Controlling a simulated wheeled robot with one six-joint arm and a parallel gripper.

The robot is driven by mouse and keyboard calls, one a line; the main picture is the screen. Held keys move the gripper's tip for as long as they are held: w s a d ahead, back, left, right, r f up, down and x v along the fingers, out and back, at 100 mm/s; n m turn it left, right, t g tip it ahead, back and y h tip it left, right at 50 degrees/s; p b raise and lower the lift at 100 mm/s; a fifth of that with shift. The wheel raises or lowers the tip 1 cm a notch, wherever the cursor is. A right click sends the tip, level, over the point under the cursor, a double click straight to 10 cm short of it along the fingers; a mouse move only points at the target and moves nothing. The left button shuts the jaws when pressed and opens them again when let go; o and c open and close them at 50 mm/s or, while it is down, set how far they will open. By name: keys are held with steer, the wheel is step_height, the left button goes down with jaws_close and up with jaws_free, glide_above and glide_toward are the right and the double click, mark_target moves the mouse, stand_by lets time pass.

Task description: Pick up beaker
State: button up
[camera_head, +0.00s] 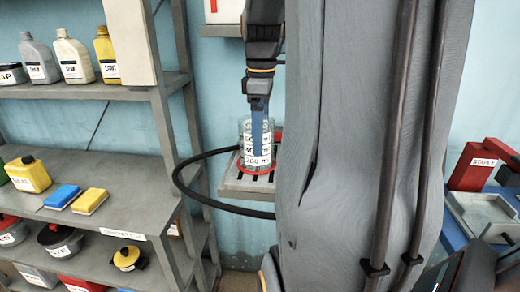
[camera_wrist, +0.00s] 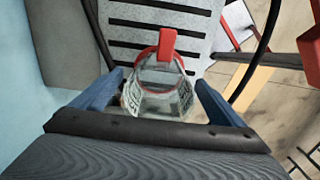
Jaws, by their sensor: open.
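A clear glass beaker with white labels, one reading 200 (camera_head: 246,140), stands upright on a small grey slotted shelf (camera_head: 232,182). In the wrist view the beaker (camera_wrist: 158,98) lies between the two blue fingers of my gripper (camera_wrist: 160,90), with a gap on the right side; contact on the left cannot be told. My gripper (camera_head: 259,125) points down at the beaker in the head view, one finger in front of the glass. It is open. A red ring (camera_head: 246,174) surrounds the beaker's base, and a red tab (camera_wrist: 167,44) shows beyond it in the wrist view.
A grey shelf unit (camera_head: 110,160) on the left holds bottles, a yellow can (camera_head: 28,174), sponges (camera_head: 78,198) and pots. A black hose (camera_head: 185,180) loops around the slotted shelf. A red box marked STAPLE (camera_head: 474,168) stands far right.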

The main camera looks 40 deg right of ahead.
steer(key=shift+f+p, duration=0.35)
steer(key=shift+f, duration=1.4)
steer(key=c, duration=1.2)
